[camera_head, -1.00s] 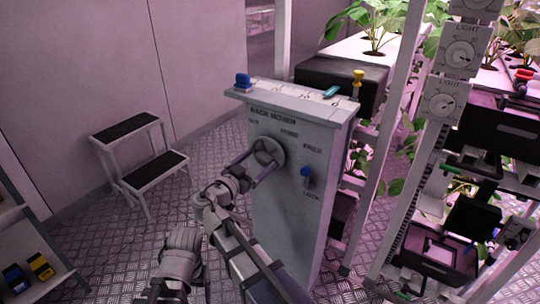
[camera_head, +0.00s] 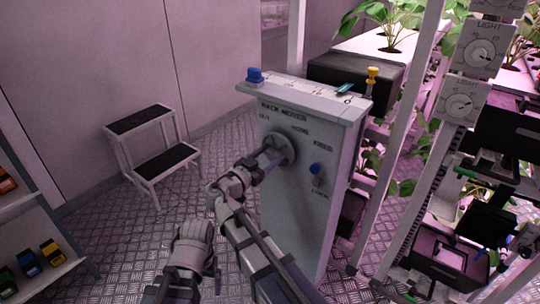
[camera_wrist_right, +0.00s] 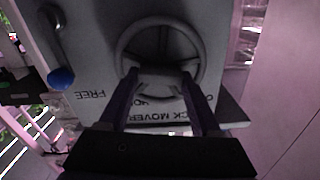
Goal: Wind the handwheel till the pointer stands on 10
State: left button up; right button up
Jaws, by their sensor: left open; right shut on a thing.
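The grey handwheel (camera_head: 290,146) is on the front of the rack mover column (camera_head: 300,225). My right gripper (camera_head: 273,152) is shut on the handwheel. In the right wrist view, the fingers (camera_wrist_right: 161,76) straddle a wide spoke inside the round rim (camera_wrist_right: 160,22). On the column's top is a scale with a small teal marker (camera_head: 345,89), seemingly the pointer, towards the right end; the numbers are too small to read surely. A blue-knobbed lever (camera_head: 315,169) points up towards FREE; its knob also shows in the right wrist view (camera_wrist_right: 61,78). I see no left gripper fingers.
A step stool (camera_head: 150,165) is to the left. Plant racks with posts (camera_head: 410,130) are close on the right. Shelves with coloured boxes (camera_head: 52,252) are at lower left.

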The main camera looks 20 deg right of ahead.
jog(key=shift+c, duration=1.4)
